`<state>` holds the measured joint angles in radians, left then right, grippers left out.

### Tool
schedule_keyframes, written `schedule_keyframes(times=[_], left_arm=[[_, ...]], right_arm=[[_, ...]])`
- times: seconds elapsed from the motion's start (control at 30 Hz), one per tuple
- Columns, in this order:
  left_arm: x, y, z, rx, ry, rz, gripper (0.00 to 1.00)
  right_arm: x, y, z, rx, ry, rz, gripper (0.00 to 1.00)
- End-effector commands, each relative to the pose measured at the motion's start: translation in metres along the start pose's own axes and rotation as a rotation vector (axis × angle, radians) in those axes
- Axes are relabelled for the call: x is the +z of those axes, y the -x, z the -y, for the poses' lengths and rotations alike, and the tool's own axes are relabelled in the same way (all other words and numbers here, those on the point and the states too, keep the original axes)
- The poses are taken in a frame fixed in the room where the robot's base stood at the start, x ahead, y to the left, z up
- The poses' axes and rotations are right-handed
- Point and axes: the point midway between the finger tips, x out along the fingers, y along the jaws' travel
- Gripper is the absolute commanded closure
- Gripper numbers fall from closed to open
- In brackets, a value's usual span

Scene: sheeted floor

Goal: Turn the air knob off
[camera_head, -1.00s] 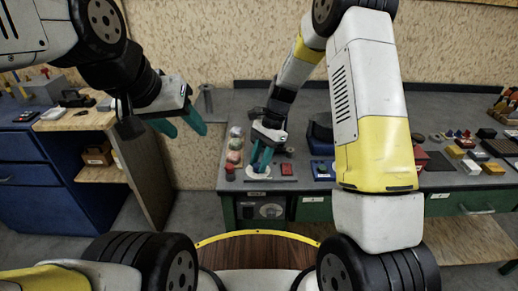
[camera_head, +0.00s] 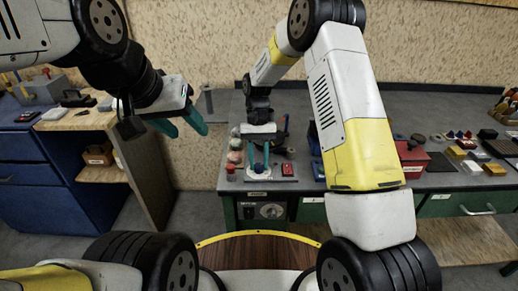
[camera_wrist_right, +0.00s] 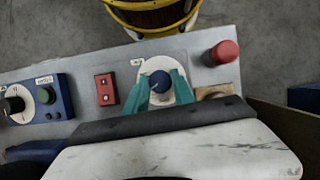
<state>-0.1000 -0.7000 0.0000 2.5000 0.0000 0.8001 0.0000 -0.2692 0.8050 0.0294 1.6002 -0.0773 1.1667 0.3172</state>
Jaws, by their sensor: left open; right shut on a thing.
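A dark blue knob (camera_wrist_right: 160,82) sits on a round white dial plate (camera_wrist_right: 185,92) on the grey bench top. My right gripper (camera_wrist_right: 162,84) points down at it, its teal fingers shut on the knob from both sides. In the head view the right gripper (camera_head: 259,168) is over the same white plate (camera_head: 259,179) near the bench's front edge; the fingers largely cover the knob there. The label beside the dial is too small to read. My left gripper (camera_head: 192,124) is open and empty, in the air left of the bench.
A red push button (camera_wrist_right: 225,52) and a red switch plate (camera_wrist_right: 105,88) flank the dial. A blue box with a black dial (camera_wrist_right: 14,105) stands farther along. Another dial (camera_head: 271,211) is on the bench front. A wooden-topped cabinet (camera_head: 70,122) is at left.

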Motion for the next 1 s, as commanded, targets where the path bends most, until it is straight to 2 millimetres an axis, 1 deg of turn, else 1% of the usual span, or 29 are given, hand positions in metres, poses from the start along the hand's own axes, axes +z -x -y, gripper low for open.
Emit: schedule_keyframes(times=[0.7,1.0], left_arm=[[0.0000,0.0000,0.0000,0.000,0.000,0.000,0.51],[0.0000,0.0000,0.0000,0.000,0.000,0.000,0.51]], right_arm=[[0.0007,0.0006,0.0043,0.260,0.626,-0.004,1.00],[0.0017,0.0003,0.0050,0.349,0.842,-0.004,1.00]])
